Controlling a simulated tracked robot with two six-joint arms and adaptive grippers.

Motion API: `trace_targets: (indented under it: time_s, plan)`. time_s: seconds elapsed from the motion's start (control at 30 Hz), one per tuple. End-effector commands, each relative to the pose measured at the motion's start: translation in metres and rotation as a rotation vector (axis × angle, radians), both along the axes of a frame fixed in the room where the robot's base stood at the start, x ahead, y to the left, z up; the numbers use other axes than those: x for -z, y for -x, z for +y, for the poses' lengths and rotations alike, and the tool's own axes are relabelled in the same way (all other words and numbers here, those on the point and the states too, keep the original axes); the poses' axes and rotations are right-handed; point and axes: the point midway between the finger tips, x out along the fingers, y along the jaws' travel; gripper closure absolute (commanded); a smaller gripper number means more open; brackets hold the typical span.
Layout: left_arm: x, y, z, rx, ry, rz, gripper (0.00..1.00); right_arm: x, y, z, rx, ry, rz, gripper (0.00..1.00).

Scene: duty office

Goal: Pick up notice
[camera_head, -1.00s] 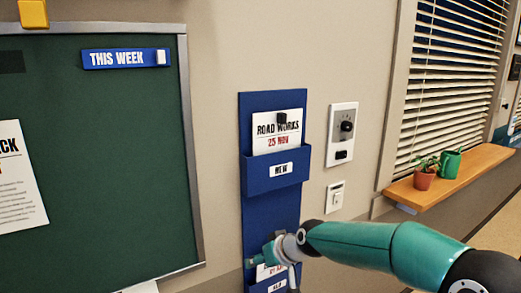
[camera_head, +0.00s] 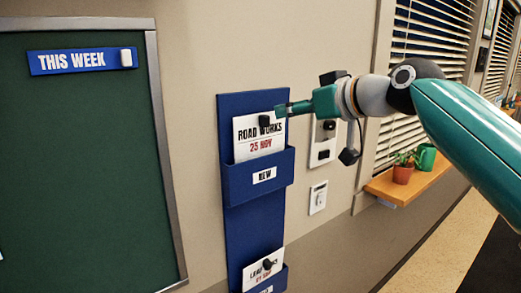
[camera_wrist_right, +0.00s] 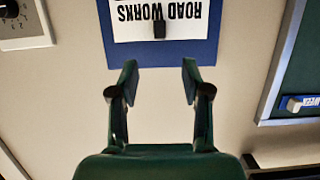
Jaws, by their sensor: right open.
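The "Road Works 25 Nov" notice (camera_head: 255,146) is a white card with a dark clip or tab on its upper part. It stands in the upper blue pocket labelled "NEW" (camera_head: 240,183) on the wall. It also shows upside down in the right wrist view (camera_wrist_right: 140,27), with the dark tab (camera_wrist_right: 159,28) pointing toward me. My right gripper (camera_head: 283,109) is at the card's upper right edge in the head view. In the wrist view its open fingers (camera_wrist_right: 160,75) are apart, with nothing between them, and the tab lies beyond them. My left gripper is out of view.
A lower pocket holds another notice (camera_head: 262,272) with a dark tab. A dial panel (camera_head: 322,153) and a switch (camera_head: 318,198) are on the wall to the right. A green board (camera_head: 80,170) is on the left.

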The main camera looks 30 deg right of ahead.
Motion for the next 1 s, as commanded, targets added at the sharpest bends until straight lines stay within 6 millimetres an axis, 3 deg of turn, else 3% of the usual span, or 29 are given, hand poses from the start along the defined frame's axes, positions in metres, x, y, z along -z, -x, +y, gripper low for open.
trace_targets:
  time_s: [0.1, 0.43, 0.7, 1.0]
  plan:
    - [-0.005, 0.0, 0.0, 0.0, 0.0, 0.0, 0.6, 0.005, -0.021, 0.003, -0.003, -0.001, 0.002, 0.52]
    - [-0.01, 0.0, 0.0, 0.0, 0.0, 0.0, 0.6, 0.015, -0.044, 0.005, -0.003, -0.002, 0.001, 0.52]
    - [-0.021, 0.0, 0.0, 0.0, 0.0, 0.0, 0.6, 0.029, -0.078, 0.007, -0.003, -0.001, 0.001, 0.52]
    - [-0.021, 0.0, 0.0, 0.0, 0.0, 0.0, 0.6, 0.032, -0.084, 0.008, -0.003, -0.001, -0.001, 0.52]
